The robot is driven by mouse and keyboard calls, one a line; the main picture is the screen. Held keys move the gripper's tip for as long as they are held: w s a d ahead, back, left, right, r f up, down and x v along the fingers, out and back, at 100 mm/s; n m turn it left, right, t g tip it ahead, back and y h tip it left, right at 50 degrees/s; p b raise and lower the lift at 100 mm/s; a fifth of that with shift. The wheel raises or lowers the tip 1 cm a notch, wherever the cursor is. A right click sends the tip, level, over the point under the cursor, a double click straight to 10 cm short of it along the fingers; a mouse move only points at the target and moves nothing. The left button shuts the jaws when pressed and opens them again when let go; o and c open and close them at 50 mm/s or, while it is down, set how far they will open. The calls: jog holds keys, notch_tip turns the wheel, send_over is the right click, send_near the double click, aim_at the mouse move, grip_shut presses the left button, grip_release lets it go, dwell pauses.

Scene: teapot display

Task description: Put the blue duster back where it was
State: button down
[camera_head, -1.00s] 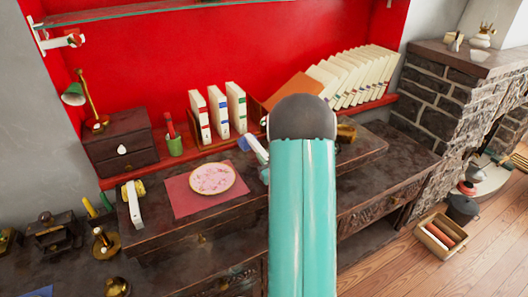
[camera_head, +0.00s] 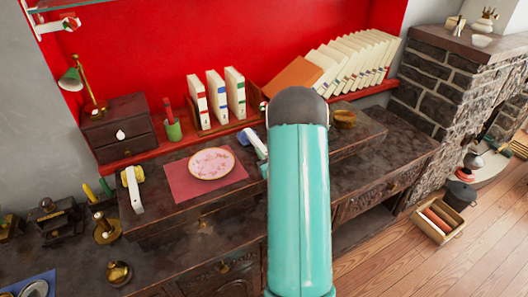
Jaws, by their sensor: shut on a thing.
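A small blue piece, which I take to be the blue duster (camera_head: 242,138), shows at the tip of my gripper (camera_head: 249,141), just right of the pink plate and in front of the white binders. My gripper is white and shut on it. My turquoise arm hides most of the gripper and the wrist. I cannot tell whether the duster touches the desk top below it.
A pink plate (camera_head: 212,163) lies on a red mat (camera_head: 180,183) on the dark desk. Binders (camera_head: 216,98), a green pen cup (camera_head: 173,131) and a small drawer box (camera_head: 118,131) stand behind. A wooden bowl (camera_head: 344,119) is at right. The desk's right part looks clear.

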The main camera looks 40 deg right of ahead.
jog(key=shift+f, duration=0.5)
jog(key=c, duration=1.2)
grip_release()
jog(key=v, duration=1.3)
jog(key=shift+s+a, duration=0.15)
jog(key=shift+s, duration=0.2)
